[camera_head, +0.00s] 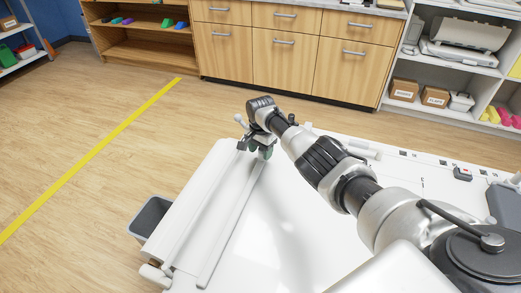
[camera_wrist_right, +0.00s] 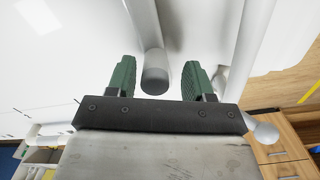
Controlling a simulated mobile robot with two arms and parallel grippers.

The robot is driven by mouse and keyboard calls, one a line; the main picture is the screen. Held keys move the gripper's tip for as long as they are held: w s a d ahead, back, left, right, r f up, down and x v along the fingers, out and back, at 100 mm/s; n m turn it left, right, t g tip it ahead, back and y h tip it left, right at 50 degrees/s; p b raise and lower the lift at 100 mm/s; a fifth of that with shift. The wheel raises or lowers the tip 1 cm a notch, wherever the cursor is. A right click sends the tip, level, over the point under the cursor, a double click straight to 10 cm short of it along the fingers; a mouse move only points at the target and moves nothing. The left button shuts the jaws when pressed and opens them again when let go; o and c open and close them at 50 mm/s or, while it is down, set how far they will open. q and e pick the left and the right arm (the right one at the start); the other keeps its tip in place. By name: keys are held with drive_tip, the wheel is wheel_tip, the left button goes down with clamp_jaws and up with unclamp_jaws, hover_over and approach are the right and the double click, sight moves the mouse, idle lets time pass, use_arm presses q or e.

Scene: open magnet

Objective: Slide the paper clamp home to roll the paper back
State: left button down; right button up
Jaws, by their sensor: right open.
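The paper clamp appears to be the long white bar (camera_head: 232,225) lying along the left part of the white table (camera_head: 290,235). My right gripper (camera_head: 260,151) is at the bar's far end. In the right wrist view my right gripper (camera_wrist_right: 156,76) is open, its green fingers on either side of a white bar end with a grey cap (camera_wrist_right: 154,82). Gaps show on both sides of the cap, so it is not gripped. I cannot tell the paper apart from the white table surface. My left gripper is not in view.
A second white tube (camera_head: 200,215) runs along the table's left side; a white tube also shows close beside the right finger in the wrist view (camera_wrist_right: 246,55). A grey bin (camera_head: 150,216) stands below the left edge. Wooden cabinets (camera_head: 285,55) stand beyond open floor.

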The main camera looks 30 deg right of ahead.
wheel_tip(320, 180, up, 9)
drive_tip(key=shift+r+p, duration=0.2)
drive_tip(key=shift+p, duration=0.8)
drive_tip(key=shift+r, duration=0.7)
